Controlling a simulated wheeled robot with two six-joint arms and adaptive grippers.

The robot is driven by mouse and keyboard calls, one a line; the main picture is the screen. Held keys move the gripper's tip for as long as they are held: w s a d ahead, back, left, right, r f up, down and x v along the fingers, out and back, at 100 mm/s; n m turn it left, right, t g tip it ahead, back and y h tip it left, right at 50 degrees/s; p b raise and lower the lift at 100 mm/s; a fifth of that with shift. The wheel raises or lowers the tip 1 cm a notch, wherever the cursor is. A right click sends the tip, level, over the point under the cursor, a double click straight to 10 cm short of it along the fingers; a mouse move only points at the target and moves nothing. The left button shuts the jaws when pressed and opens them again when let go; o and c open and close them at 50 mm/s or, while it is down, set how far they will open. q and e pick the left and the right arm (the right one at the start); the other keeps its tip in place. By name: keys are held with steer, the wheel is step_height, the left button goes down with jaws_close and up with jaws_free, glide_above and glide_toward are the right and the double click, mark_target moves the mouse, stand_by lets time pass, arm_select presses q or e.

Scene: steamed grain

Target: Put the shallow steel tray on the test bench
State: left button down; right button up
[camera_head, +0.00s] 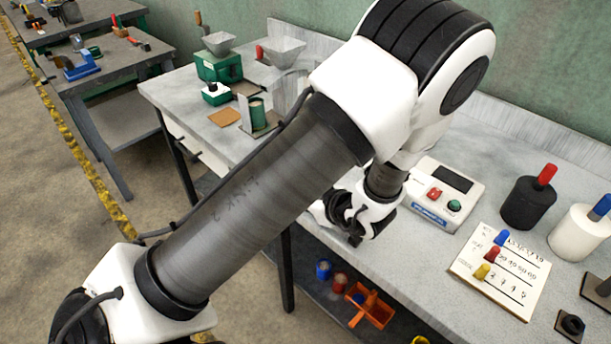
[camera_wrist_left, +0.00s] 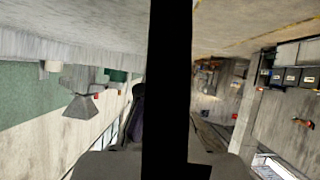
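No shallow steel tray can be made out for certain in either view. A broad grey bench (camera_head: 405,262), which may be the test bench, fills the right of the head view. My left arm comes in from the lower left, bends at the top and reaches down over the bench. Its wrist end (camera_head: 362,212) is above the bench's front edge, and the fingers cannot be made out. In the left wrist view a dark upright bar (camera_wrist_left: 169,90) crosses the middle between grey shapes; I cannot tell whether it is held. My right gripper is not in view.
A push-button device (camera_head: 447,192), a black cylinder (camera_head: 526,204), a white cylinder (camera_head: 580,234) and a marked board (camera_head: 500,270) stand on the bench's right. Green hopper machines (camera_head: 218,62) stand farther back. An orange carrier (camera_head: 370,306) is below the bench.

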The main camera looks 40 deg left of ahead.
arm_select(q)
steer(key=shift+f, duration=0.45)
steer(key=c, duration=1.2)
jaws_free()
steer(key=shift+c, duration=0.2)
